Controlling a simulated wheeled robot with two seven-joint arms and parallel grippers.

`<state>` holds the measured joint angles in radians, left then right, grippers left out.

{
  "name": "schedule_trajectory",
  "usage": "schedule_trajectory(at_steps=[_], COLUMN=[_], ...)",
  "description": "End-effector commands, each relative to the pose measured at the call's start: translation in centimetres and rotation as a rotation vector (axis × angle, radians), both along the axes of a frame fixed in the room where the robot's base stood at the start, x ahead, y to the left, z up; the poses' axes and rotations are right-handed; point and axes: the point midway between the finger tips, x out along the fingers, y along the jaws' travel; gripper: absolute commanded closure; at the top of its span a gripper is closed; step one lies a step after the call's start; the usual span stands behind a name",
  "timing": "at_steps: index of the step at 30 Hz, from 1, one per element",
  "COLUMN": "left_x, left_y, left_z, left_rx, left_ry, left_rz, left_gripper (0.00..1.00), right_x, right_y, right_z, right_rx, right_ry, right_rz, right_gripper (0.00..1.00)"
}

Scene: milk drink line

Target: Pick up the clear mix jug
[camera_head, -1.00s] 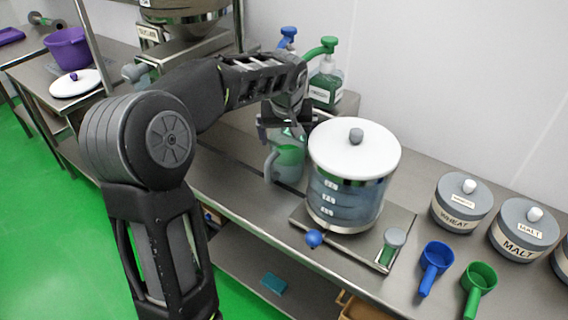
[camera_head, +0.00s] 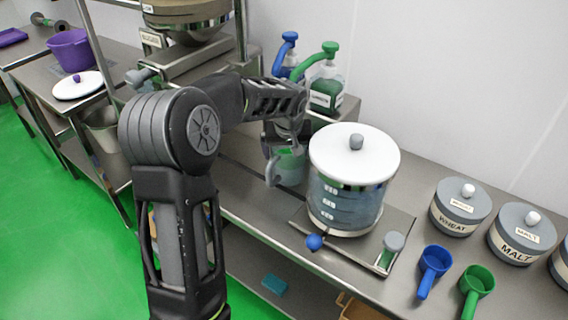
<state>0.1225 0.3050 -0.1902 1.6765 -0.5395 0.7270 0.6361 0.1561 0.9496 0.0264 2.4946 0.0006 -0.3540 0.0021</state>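The clear mix jug (camera_head: 291,168) stands on the steel bench, just left of the big lidded clear container (camera_head: 345,200). It is see-through with a greenish tint, and its handle points left toward the front. My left arm comes in from the lower left and reaches over the bench. My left gripper (camera_head: 287,138) is at the upper part of the jug and hides its rim. The fingertips are dark and partly hidden, so I cannot tell whether they are closed on it. My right gripper is not in view.
Pump bottles with blue and green tops (camera_head: 327,88) stand behind the jug. The lidded container has a blue-knobbed tap (camera_head: 314,242) in front. Wheat (camera_head: 460,207) and malt (camera_head: 521,238) tubs and blue (camera_head: 434,262) and green (camera_head: 478,280) scoops are to the right.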

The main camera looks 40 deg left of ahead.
Motion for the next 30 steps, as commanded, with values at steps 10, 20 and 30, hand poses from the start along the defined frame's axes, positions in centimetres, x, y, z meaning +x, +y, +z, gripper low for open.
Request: schedule_trajectory(at_steps=[10, 20, 30], left_x=[0.54, 0.52, 0.52], left_y=[0.34, 0.34, 0.34], left_z=[-1.44, -1.41, -1.40], left_rx=[0.000, 0.001, 0.001], left_ry=[-0.002, -0.002, -0.002], left_rz=[0.000, 0.000, 0.000], left_gripper=[0.00, 0.00, 0.21], right_x=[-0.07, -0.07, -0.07], right_y=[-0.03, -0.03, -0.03], right_z=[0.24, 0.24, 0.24], right_rx=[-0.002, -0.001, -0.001], right_ry=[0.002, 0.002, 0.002], right_rz=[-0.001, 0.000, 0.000], right_gripper=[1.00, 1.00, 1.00])
